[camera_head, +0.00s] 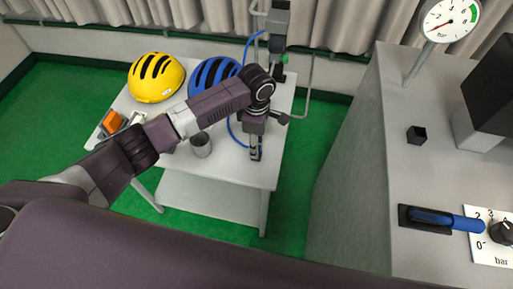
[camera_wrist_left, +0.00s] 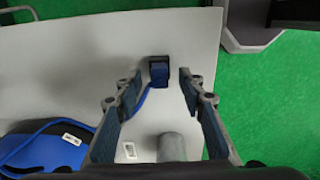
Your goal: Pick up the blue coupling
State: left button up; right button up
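The blue coupling (camera_wrist_left: 159,73) sits in a small black holder on the white table (camera_wrist_left: 60,70), with a blue hose running from it. In the head view it is hidden by my left gripper (camera_head: 256,154). That gripper points down over the right part of the table. In the left wrist view its two fingers (camera_wrist_left: 161,82) are spread apart, and the coupling shows in the gap between the fingertips. I cannot tell how high the fingertips are above it. No contact with either finger shows. My right gripper is not in view.
A yellow helmet (camera_head: 156,78), a blue helmet (camera_head: 206,76) and a grey cup (camera_head: 201,146) stand on the table, with an orange item (camera_head: 112,122) at its left edge. A grey stand (camera_head: 277,30) rises behind. A grey console (camera_head: 365,140) with a blue handle (camera_head: 432,217) is at right.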

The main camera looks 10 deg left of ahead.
pick_arm(q)
jog(key=shift+f, duration=1)
jog(key=shift+c, duration=0.3)
jog(key=c, duration=0.9)
